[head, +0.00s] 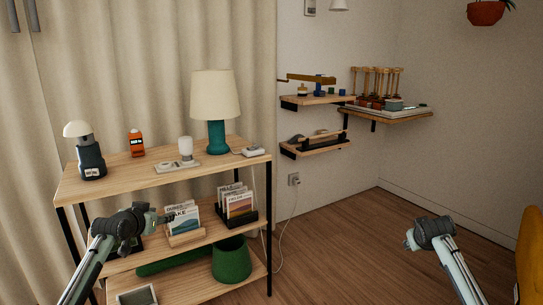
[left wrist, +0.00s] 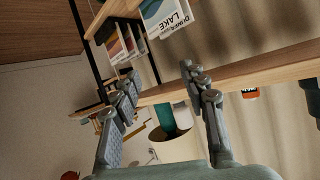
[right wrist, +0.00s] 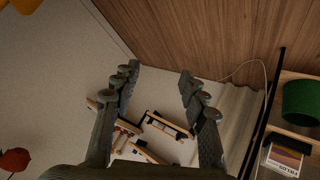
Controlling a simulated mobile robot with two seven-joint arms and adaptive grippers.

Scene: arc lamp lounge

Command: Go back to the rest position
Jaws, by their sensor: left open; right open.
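My left gripper (head: 152,219) is in front of the wooden shelf unit, near its middle shelf, at the left of the head view. In the left wrist view its two fingers (left wrist: 165,95) are spread with nothing between them. My right arm shows at the lower right of the head view, over the open floor. In the right wrist view the right gripper's fingers (right wrist: 157,80) are spread and empty. The right fingertips are hard to make out in the head view.
The shelf unit (head: 110,182) carries a teal lamp (head: 217,135), an orange device (head: 136,143) and card racks (head: 238,205). A green pot (head: 231,260) sits low. Wall shelves (head: 318,99) hang at the back. Wooden floor (head: 350,240) is clear between the arms. A yellow seat (head: 532,255) is at right.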

